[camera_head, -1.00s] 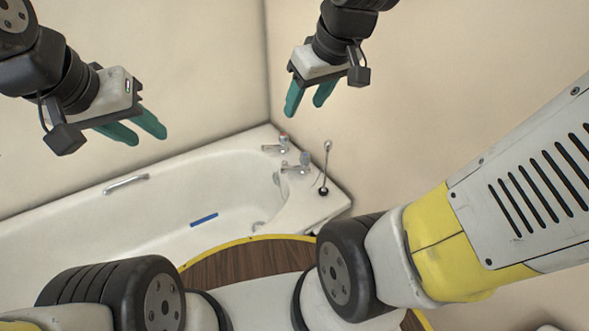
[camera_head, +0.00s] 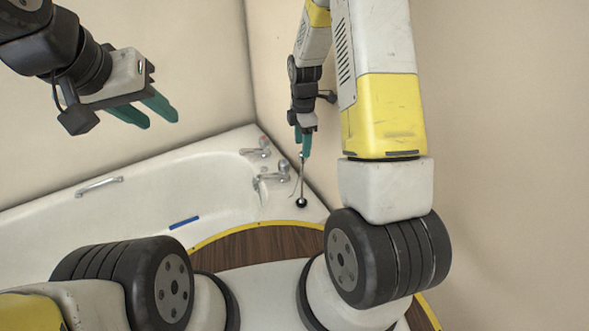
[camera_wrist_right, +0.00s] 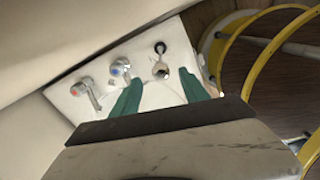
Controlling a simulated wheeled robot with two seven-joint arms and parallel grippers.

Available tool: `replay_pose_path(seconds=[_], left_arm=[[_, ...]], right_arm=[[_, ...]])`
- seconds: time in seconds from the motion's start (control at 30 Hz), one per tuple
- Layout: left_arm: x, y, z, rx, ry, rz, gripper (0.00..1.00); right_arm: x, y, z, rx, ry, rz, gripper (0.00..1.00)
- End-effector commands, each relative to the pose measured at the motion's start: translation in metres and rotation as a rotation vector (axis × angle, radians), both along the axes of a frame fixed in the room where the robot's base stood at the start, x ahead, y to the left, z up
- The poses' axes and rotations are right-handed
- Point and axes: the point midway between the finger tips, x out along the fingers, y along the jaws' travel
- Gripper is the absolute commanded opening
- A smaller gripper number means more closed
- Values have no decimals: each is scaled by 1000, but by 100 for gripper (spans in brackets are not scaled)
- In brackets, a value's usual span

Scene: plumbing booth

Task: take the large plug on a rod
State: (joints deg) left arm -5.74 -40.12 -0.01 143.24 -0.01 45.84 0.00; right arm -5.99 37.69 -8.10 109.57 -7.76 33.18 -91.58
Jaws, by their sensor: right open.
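The large plug on a rod (camera_head: 301,202) stands on the white corner ledge of the bathtub, with a dark round base and a thin upright metal rod. In the right wrist view the plug (camera_wrist_right: 160,48) shows almost end-on, its rod pointing toward the camera. My right gripper (camera_head: 303,152) is open, pointing down with its green fingertips close to the rod's top. In the wrist view the rod's upper end appears between the two fingers of the gripper (camera_wrist_right: 157,82); contact cannot be told. My left gripper (camera_head: 158,118) is open and empty over the tub's far wall side.
Two taps, a red-marked one (camera_head: 258,149) and a blue-marked one (camera_head: 280,172), stand left of the plug. The bathtub (camera_head: 140,210) has a grab handle (camera_head: 99,185) and a blue strip (camera_head: 184,222). Walls rise close behind. A yellow-edged wooden disc (camera_head: 262,243) is in front.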

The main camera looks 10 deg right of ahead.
Motion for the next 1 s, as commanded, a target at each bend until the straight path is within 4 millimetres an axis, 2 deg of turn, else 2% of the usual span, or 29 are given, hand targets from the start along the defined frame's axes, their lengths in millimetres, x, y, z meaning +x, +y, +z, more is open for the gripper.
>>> replay_pose_path(seconds=[0.5,0.8,1.0], left_arm=[[0,0,0,0,0,0,36],[0,0,0,0,0,0,36],[0,0,0,0,0,0,36]], right_arm=[[-1,-6,-66,0,3,0,53],[-1,-6,-70,0,0,-1,53],[-1,-6,-70,0,0,-1,13]])
